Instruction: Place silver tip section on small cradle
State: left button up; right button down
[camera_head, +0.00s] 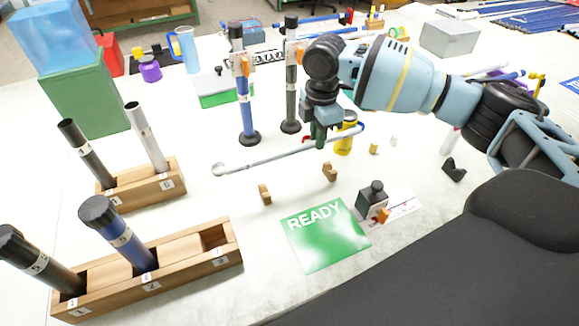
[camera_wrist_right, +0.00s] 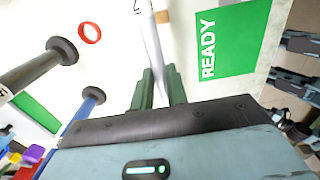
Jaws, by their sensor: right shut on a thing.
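My right gripper (camera_head: 318,136) is shut around a thin silver rod, the silver tip section (camera_head: 262,159), and holds it near its right end. The rod runs to the left and ends in a pale ring. In the right wrist view my gripper (camera_wrist_right: 160,88) has the silver rod (camera_wrist_right: 152,45) between its green fingers. Two small wooden blocks (camera_head: 265,194) (camera_head: 330,171), apparently the small cradle, stand on the table below and in front of the rod. They look empty. My left gripper is not in view.
A green READY card (camera_head: 325,238) lies in front of the blocks. A black device (camera_head: 372,199) stands right of it. Wooden racks (camera_head: 205,278) (camera_head: 150,191) with rods are at left. Upright stands (camera_head: 247,105) (camera_head: 290,95) rise behind the held rod.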

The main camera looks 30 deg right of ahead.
jog(key=shift+s, duration=0.1)
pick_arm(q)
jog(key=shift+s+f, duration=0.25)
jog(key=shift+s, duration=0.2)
pick_arm(e)
notch_tip(320, 180, down, 6)
jog(key=shift+f, duration=0.15)
pick_arm(q)
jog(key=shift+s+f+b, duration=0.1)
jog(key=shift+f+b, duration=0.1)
jog(key=shift+b, duration=0.15)
pick_arm(e)
jog(key=shift+f, duration=1.8)
jog(key=shift+f, duration=0.1)
jog(key=c, duration=1.4)
grip_release()
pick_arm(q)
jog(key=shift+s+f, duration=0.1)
